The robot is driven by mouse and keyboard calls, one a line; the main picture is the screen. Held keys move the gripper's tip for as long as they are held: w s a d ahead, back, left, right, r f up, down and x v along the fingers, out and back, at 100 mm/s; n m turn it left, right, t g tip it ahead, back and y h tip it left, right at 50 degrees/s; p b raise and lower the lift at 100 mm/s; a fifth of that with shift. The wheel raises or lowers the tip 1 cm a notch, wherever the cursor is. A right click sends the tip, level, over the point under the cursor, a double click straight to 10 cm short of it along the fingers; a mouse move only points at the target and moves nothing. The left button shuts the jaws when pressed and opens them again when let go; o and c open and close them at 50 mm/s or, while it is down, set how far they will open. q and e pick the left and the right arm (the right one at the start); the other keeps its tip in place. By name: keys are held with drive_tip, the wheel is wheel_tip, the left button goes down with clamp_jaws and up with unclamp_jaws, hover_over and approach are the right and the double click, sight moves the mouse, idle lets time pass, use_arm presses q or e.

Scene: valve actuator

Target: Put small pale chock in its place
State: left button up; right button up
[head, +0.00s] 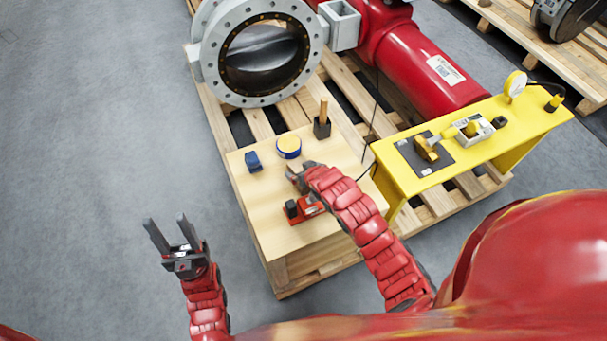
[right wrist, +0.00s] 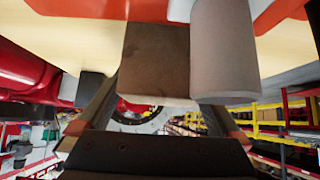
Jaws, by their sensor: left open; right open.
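No small pale chock shows clearly in the head view; my right gripper and forearm cover part of the pale wooden table top (head: 262,205). In the right wrist view a block (right wrist: 155,55) with a brown face and a pale lower edge lies between the open fingers of my right gripper (right wrist: 160,100). I cannot tell whether it is the chock or whether the fingers touch it. In the head view my right gripper (head: 296,176) is low over the table. My left gripper (head: 170,222) is open and empty over the floor, left of the table.
A grey cylinder (right wrist: 225,50) is right beside the block. A red-and-black tool (head: 308,207), blue block (head: 253,161), tape roll (head: 289,149) and black holder (head: 322,128) are on the table. A yellow bench (head: 470,145) stands right; a large valve (head: 208,55) stands behind.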

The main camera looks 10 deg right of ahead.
drive_tip(key=shift+w+f, duration=0.35)
clamp_jaws()
idle(0.3)
drive_tip(key=shift+r, duration=0.1)
